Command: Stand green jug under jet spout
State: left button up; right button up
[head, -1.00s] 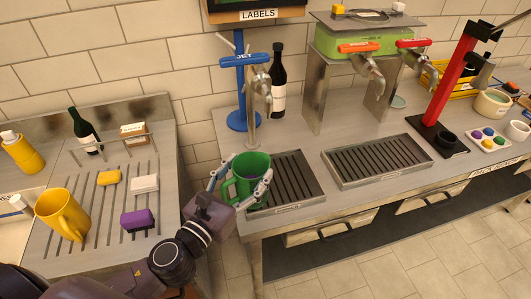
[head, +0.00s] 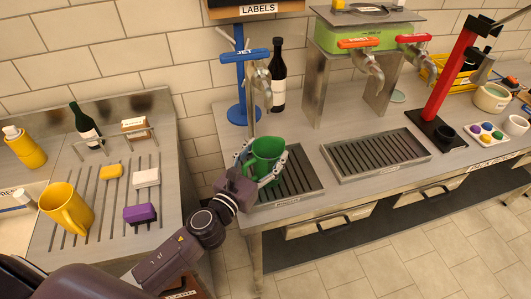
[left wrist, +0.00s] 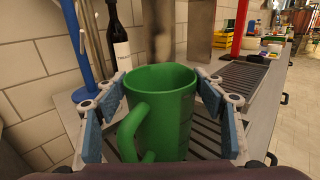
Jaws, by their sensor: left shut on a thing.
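The green jug (head: 266,155) is upright between the fingers of my left gripper (head: 262,172), which is shut on it. In the left wrist view the jug (left wrist: 165,110) fills the middle, its handle towards me and its open rim up. The jet spout (head: 259,82), with a blue handle marked JET (head: 245,55), rises behind the jug. The jug is just in front of the spout's column, over the left drip tray (head: 298,185). Whether its base touches the tray is hidden. My right gripper is not in view.
A second drip tray (head: 335,152) lies to the right, below the orange (head: 358,43) and red (head: 415,38) taps. A yellow jug (head: 66,208) stands on the left drainer.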

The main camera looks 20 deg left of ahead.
pick_arm(q)
jog(key=shift+r, duration=0.1)
jog(key=o, duration=1.9)
jog(key=shift+s, duration=0.1)
jog(key=shift+o, duration=0.3)
jog(key=shift+s, duration=0.2)
jog(key=s+a+b, duration=0.2)
jog(key=s+b, duration=0.2)
jog(key=s, duration=0.7)
jog(key=shift+s+a, duration=0.2)
